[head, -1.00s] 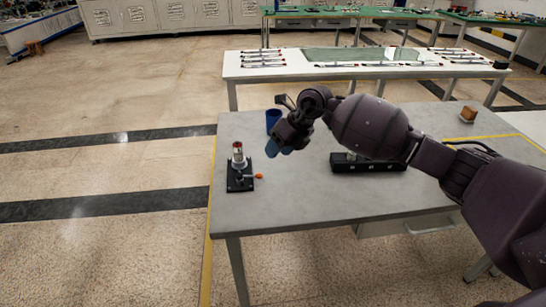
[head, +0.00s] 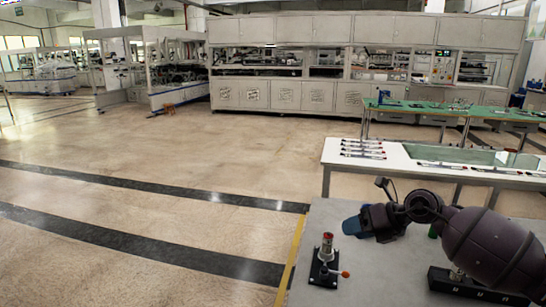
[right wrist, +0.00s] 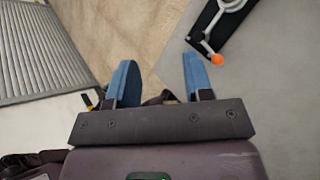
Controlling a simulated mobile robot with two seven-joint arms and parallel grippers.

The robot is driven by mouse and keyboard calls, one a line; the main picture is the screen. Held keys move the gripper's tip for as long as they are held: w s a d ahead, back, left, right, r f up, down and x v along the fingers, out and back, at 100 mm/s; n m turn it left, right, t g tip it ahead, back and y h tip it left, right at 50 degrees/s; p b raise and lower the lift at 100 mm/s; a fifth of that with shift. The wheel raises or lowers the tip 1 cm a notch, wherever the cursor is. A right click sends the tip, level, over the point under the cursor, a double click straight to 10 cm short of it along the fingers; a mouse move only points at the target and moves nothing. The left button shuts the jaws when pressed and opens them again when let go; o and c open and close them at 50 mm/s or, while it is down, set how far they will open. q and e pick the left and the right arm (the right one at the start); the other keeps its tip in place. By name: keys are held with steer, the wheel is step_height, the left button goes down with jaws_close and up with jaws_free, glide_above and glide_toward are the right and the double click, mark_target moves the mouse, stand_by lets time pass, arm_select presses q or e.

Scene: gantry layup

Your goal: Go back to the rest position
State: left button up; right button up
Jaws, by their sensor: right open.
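My right gripper (head: 354,226) is over the grey table (head: 345,290), its blue fingertips pointing left in the head view. In the right wrist view its two blue fingers (right wrist: 160,80) are apart with nothing between them. A small black clamp fixture (head: 322,272) stands on the table below and left of the gripper, apart from it. It carries a grey cylinder with a red top (head: 327,246) and a lever with an orange knob (head: 345,274). The knob also shows in the right wrist view (right wrist: 217,59). My left gripper is not in view.
A black block (head: 450,284) lies on the table under my right arm, partly hidden. Behind stand a white table (head: 345,172) with several thin parts and a green-topped bench (head: 400,106). Open floor (head: 130,240) lies to the left.

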steer(key=s+a+r+m+t+y, duration=0.1)
steer(key=a+r+m+t+y, duration=0.2)
steer(key=a+r+y, duration=0.4)
steer(key=s+d+f+m+t+h, duration=0.2)
steer(key=s+f+m+h, duration=0.2)
steer(key=m, duration=0.5)
steer(key=s+d+f+m+t+h, duration=0.3)
steer(key=s+f+m+h, duration=0.1)
steer(key=f+m, duration=0.3)
steer(key=s+d+f+m+t+h, duration=0.3)
steer(key=f+m, duration=0.3)
steer(key=m, duration=0.5)
steer(key=shift+s+d+f+h, duration=0.2)
steer(key=shift+s+f+h, duration=0.2)
steer(key=shift+h, duration=0.3)
steer(key=s+d+f+m+g+h, duration=0.2)
steer(key=s+f+m, duration=0.2)
steer(key=s+f, duration=0.4)
steer(key=s+d+f+m+g+h, duration=0.1)
steer(key=s+f, duration=0.7)
steer(key=s, duration=0.8)
steer(key=d+m+g, duration=0.1)
steer(key=m+g, duration=0.1)
steer(key=m, duration=0.1)
steer(key=shift+s+f+h, duration=0.25)
steer(key=shift+f+h, duration=0.05)
steer(key=shift+h, duration=0.1)
steer(key=shift+d, duration=0.1)
